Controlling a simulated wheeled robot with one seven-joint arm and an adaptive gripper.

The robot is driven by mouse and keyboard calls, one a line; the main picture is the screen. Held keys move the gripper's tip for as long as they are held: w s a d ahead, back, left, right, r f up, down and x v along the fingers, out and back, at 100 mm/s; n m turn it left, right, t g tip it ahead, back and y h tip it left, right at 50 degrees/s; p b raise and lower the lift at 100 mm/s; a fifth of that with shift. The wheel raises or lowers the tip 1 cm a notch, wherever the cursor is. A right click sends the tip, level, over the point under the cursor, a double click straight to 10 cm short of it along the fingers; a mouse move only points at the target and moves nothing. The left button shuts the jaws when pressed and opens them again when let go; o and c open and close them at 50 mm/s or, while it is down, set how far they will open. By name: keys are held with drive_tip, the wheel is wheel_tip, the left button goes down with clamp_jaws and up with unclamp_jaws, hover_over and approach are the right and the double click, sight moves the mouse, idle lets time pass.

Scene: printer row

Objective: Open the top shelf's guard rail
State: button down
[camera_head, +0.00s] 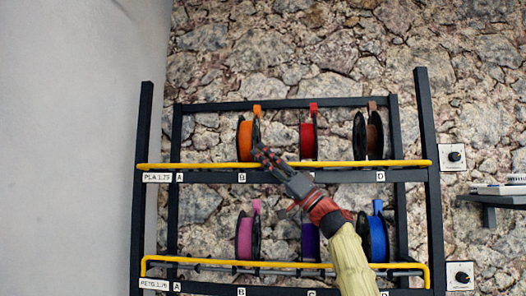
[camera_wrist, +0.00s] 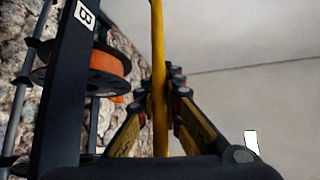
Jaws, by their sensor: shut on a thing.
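The top shelf's guard rail (camera_head: 375,163) is a yellow bar running across the shelf front in the head view, just above the dark beam labelled PLA 1.75. Its ends lie near the two outer posts. My gripper (camera_head: 266,154) reaches up from the lower right and is at the rail, in front of the orange spool. In the wrist view, the rail (camera_wrist: 158,45) passes between the fingers of my gripper (camera_wrist: 168,90), which are shut on it. My fingers hide a short part of the rail in the head view.
The top shelf holds an orange spool (camera_head: 245,140), a red spool (camera_head: 307,140) and a brown spool (camera_head: 374,136). The lower shelf has its own yellow rail (camera_head: 200,261) and pink, purple and blue spools. A wall (camera_head: 70,150) stands left. Dial plates (camera_head: 454,156) are mounted right.

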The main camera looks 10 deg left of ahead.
drive_tip(key=shift+f+n+g+y+p, duration=0.2)
drive_tip(key=shift+n+g, duration=0.35)
drive_tip(key=shift+n, duration=0.1)
drive_tip(key=shift+f+n+g+y+p, duration=0.15)
drive_tip(key=shift+f+n+g+y, duration=0.05)
drive_tip(key=shift+n+g, duration=0.4)
drive_tip(key=shift+n, duration=0.25)
drive_tip(key=c, duration=2.2)
unclamp_jaws()
drive_tip(key=o, duration=0.3)
drive_tip(key=shift+s, duration=0.1)
